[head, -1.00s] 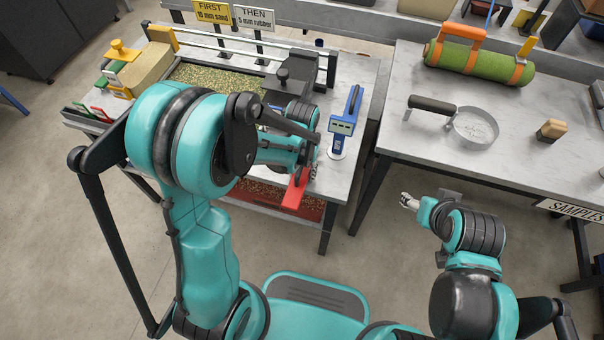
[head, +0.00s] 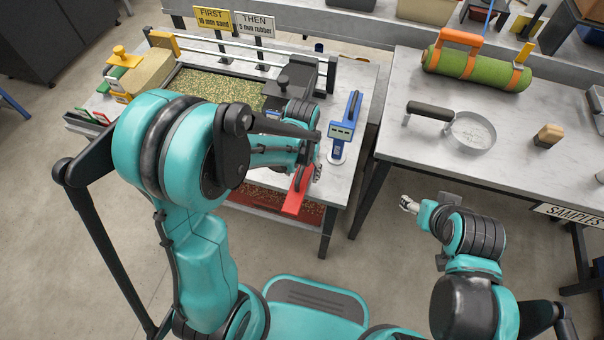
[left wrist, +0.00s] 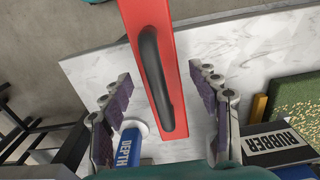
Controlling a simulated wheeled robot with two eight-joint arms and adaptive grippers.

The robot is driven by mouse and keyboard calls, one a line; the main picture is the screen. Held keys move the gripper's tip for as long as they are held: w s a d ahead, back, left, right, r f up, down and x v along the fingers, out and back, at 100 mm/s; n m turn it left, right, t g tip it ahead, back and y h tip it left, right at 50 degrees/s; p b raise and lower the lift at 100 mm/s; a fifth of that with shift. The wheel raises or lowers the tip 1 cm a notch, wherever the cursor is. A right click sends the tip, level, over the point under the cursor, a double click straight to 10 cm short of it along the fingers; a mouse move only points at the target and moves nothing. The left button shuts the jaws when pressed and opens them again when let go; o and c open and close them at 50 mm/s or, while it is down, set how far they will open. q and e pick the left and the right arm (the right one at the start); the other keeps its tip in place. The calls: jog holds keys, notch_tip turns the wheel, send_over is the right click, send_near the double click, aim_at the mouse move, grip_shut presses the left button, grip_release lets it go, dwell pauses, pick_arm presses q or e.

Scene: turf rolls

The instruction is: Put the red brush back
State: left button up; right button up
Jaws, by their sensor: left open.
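The red brush (head: 294,202) lies at the near right edge of the left bench, partly hidden by my left arm in the head view. In the left wrist view the brush (left wrist: 185,35) is a long red block with a black loop handle (left wrist: 152,75) on top. My left gripper (left wrist: 165,105) is open, its two padded fingers apart on either side of the brush and handle. In the head view the left gripper (head: 310,172) is at the brush, mostly hidden by its own wrist. My right gripper (head: 408,204) hangs over the floor, away from the brush; its jaws are too small to read.
A blue depth gauge (head: 342,130) stands on the bench close to my left gripper. A tray of green granules (head: 215,80) lies behind. A red-granule tray (head: 255,200) is under the bench.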

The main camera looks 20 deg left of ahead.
pick_arm(q)
notch_tip(320, 180, up, 9)
jog(key=p, duration=0.3)
jog(key=shift+f, duration=0.2)
jog(key=shift+s+a+r, duration=0.1)
jog(key=shift+s+r, duration=0.05)
jog(key=shift+r, duration=0.5)
jog(key=s+a+r+t, duration=0.4)
jog(key=s+r+t, duration=0.3)
jog(key=s+r, duration=0.2)
jog(key=shift+s+a, duration=0.25)
jog(key=shift+s, duration=0.2)
